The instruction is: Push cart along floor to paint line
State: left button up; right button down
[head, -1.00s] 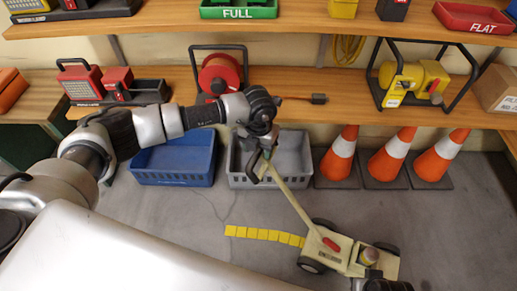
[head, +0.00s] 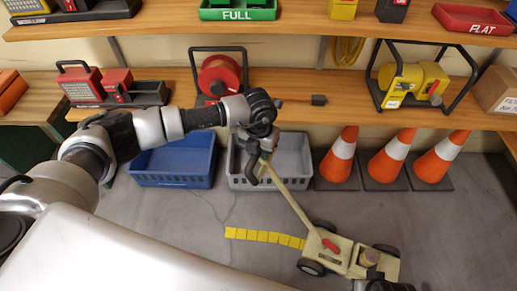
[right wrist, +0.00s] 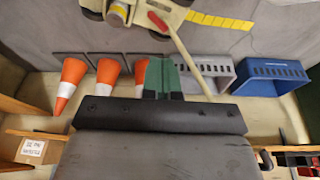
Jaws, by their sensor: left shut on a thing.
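The cream cart (head: 340,258) stands on the grey floor at the lower right of the head view, with dark wheels, a red lever and a can on it. Its long handle (head: 290,196) slants up and left. My left gripper (head: 262,168) is shut on the handle near its top end. The yellow paint line (head: 265,236) lies on the floor just left of the cart. The right wrist view also shows the cart (right wrist: 140,12), its handle and the line (right wrist: 220,20). My right gripper (right wrist: 163,65) appears shut and empty, its fingers together.
A blue crate (head: 175,160) and a grey crate (head: 235,178) stand on the floor behind the line. Several orange cones (head: 390,158) stand right of them. Wooden shelves (head: 300,108) with tools run above. Floor left of the line is clear.

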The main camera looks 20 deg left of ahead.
pick_arm(q)
jog(key=shift+a, duration=0.2)
